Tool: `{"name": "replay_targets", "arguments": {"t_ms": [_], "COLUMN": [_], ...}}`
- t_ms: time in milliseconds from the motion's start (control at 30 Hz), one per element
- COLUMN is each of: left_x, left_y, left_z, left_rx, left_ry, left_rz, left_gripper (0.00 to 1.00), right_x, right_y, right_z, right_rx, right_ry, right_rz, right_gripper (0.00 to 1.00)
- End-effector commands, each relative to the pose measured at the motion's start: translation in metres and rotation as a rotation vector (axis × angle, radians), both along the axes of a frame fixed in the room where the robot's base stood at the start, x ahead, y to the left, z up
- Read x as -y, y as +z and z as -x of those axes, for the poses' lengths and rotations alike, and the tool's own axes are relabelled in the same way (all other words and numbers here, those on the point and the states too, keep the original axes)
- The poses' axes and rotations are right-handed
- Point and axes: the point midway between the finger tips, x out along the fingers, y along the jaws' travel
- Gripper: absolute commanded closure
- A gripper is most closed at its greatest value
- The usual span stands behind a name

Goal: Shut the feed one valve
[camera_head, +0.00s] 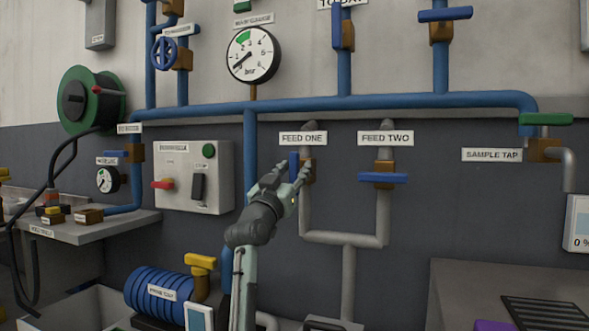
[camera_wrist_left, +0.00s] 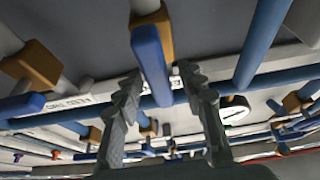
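The feed one valve has a brown body (camera_head: 309,168) on a grey pipe under the "FEED ONE" label (camera_head: 302,139). Its blue lever (camera_head: 294,160) stands upright, along the pipe. My left gripper (camera_head: 292,174) is at this lever and hides its lower part. In the left wrist view the blue lever (camera_wrist_left: 151,62) reaches down between the two spread fingers of the gripper (camera_wrist_left: 160,80), closer to the left-hand finger. The fingers are apart; I cannot tell whether either touches the lever. My right gripper is not in view.
The feed two valve (camera_head: 383,177), to the right, has its blue lever lying crosswise. Grey pipes (camera_head: 345,239) join below both valves. A switch box (camera_head: 194,177) is on the wall to the left. A blue pipe (camera_head: 250,150) runs down close to my left arm.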

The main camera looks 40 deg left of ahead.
Motion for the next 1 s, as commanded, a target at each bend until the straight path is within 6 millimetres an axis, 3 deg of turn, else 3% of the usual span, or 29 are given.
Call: {"name": "replay_targets", "arguments": {"t_ms": [267,600,1000], "left_x": [-0.0005,-0.0005,-0.0008], "left_y": [0.0008,0.0007,-0.0002], "left_z": [-0.0026,-0.0024,-0.0025], "left_rx": [0.000,-0.001,-0.013], "left_ry": [0.000,0.000,0.002], "left_rz": [-0.001,-0.001,-0.046], "left_gripper": [0.60,1.00,1.00], "right_x": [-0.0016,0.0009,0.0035], "right_y": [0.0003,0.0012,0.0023], "right_z": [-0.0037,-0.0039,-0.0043], "right_rx": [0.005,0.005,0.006], "right_ry": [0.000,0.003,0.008], "right_rz": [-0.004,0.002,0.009], "right_gripper": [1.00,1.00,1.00]}}
